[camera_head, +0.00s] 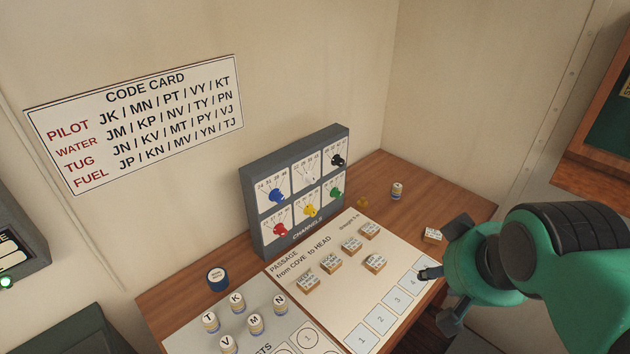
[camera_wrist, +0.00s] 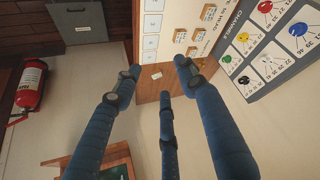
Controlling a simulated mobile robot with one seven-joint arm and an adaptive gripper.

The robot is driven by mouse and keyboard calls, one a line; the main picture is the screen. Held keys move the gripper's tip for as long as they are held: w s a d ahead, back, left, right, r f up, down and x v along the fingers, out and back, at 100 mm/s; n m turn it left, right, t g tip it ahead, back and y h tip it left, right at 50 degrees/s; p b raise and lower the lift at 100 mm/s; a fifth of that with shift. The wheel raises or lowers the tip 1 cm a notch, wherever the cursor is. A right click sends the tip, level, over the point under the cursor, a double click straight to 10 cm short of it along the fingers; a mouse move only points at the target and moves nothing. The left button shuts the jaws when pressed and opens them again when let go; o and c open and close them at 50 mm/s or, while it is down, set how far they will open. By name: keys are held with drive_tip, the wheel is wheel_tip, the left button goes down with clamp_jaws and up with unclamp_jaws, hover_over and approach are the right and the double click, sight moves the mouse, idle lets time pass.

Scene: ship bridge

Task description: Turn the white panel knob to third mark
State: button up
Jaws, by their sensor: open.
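The white knob (camera_head: 310,177) is in the top middle cell of the grey CHANNELS panel (camera_head: 252,207), which stands upright at the back of the desk. Numbers surround the knob, but its pointer direction is too small to read. In the wrist view the white knob (camera_wrist: 269,60) is faint, in the panel at the upper right. My gripper (camera_head: 438,298) is over the desk's front right edge, well apart from the panel. In the wrist view my gripper (camera_wrist: 158,72) has its fingers spread, with nothing between them.
Blue (camera_head: 277,195), black (camera_head: 338,160), red (camera_head: 280,229), yellow (camera_head: 309,210) and green (camera_head: 336,193) knobs surround the white one. Lettered pieces and small blocks lie on the boards before the panel. A fire extinguisher (camera_wrist: 31,88) stands on the floor.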

drive_tip(key=w+d+n+t+p, duration=0.2)
drive_tip(key=w+n+t+p, duration=0.35)
drive_tip(key=w, duration=2.15)
drive_tip(key=n+t+y+p, duration=0.1)
drive_tip(key=n+y+p, duration=0.2)
drive_tip(key=n+y, duration=1)
approach(314, 181)
drive_tip(key=v, duration=0.5)
drive_tip(key=shift+w, duration=0.15)
drive_tip(key=shift+w+a, duration=0.15)
drive_tip(key=shift+a, duration=0.05)
drive_tip(key=b+x, duration=0.1)
drive_tip(key=x, duration=1.2)
drive_tip(key=shift+w+a, duration=0.15)
